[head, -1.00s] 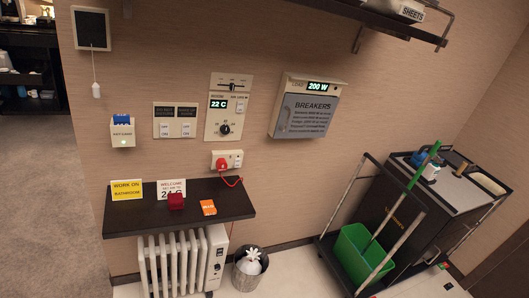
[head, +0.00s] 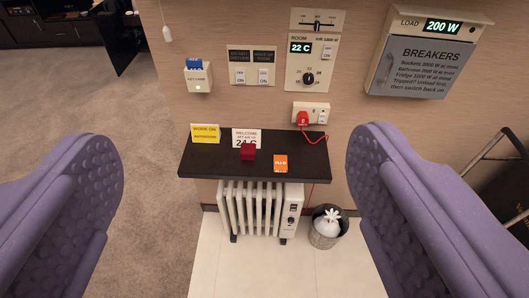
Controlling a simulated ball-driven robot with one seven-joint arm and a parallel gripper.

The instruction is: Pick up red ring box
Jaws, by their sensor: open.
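The red ring box (head: 248,152) is a small dark red cube on the dark wall shelf (head: 210,163), in front of the white welcome card (head: 246,134). My gripper (head: 236,190) is open and empty, with one purple padded finger at each side of the picture. The shelf and the red box lie between the two fingers in the picture, farther away, and neither finger touches them.
An orange packet (head: 281,163) lies to the right of the box and a yellow sign (head: 205,133) stands to the left. A red plug (head: 303,118) with a cord is above the shelf. A white radiator (head: 250,208) and a bin (head: 326,228) stand below.

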